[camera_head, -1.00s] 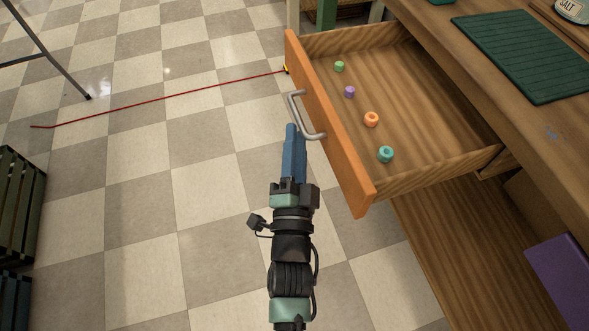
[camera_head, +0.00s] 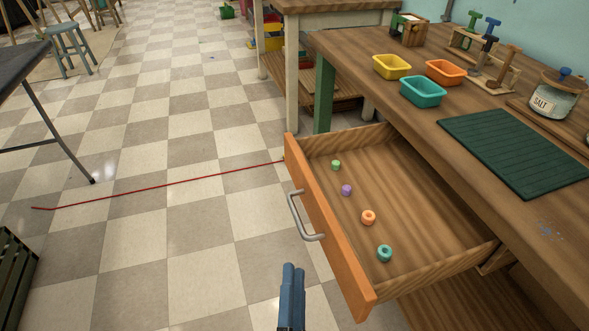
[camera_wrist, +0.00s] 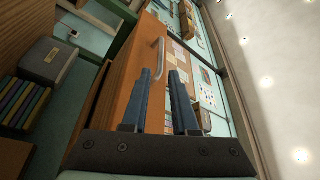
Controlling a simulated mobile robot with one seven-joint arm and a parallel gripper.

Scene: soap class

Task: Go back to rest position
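My gripper (camera_head: 293,268) shows at the bottom of the head view, its blue fingers pointing away from me. It is in front of and apart from the open drawer (camera_head: 330,230). In the wrist view a gap shows between the two blue fingers (camera_wrist: 162,75), with nothing held between them. The drawer's grey handle (camera_head: 303,217) is beyond the fingertips and free; it also shows in the wrist view (camera_wrist: 159,62). The drawer is pulled out and holds green (camera_head: 336,165), purple (camera_head: 346,190), orange (camera_head: 368,217) and teal (camera_head: 384,253) small pieces.
The workbench (camera_head: 420,122) carries yellow (camera_head: 392,67), orange (camera_head: 445,72) and teal (camera_head: 423,92) bins, a green mat (camera_head: 515,150) and a salt jar (camera_head: 553,100). A red line (camera_head: 160,187) crosses the floor. A dark slatted crate (camera_head: 15,275) stands at left. The tiled floor between is clear.

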